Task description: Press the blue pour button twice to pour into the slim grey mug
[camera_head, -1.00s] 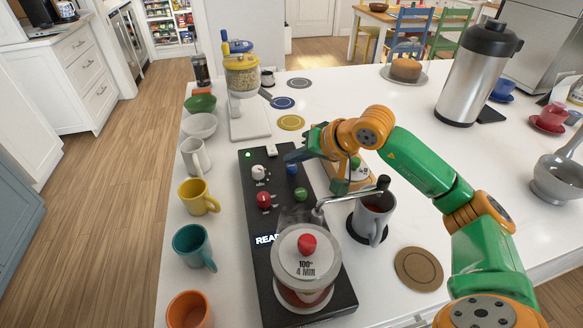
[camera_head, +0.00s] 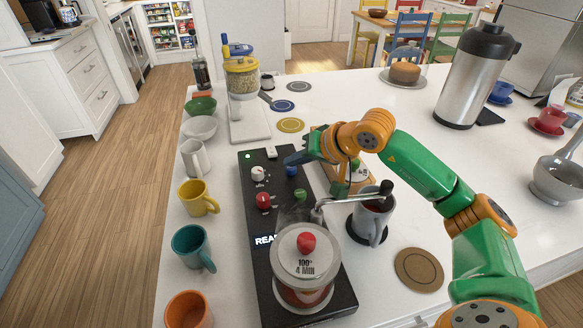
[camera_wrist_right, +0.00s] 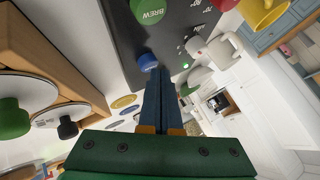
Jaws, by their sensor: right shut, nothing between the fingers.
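The blue pour button (camera_head: 291,170) is on the black brewer panel (camera_head: 263,222). My right gripper (camera_head: 290,160) is shut and empty, its blue fingertips right at the button. In the right wrist view the fingertips (camera_wrist_right: 158,66) point at the blue button (camera_wrist_right: 148,62) and overlap its edge; I cannot tell if they press it. The slim grey mug (camera_head: 368,222) stands upright on a dark round pad, under the end of the metal spout (camera_head: 345,197). Brown shows inside its mouth, partly hidden by the spout's dark tip. My left gripper is not in view.
A green BREW button (camera_head: 300,194) and red knob (camera_head: 264,200) are close to the blue button. A glass brewing pot (camera_head: 304,265) stands on the panel's near end. Several mugs line the left edge, including a yellow one (camera_head: 197,198). A cork coaster (camera_head: 419,270) lies at right.

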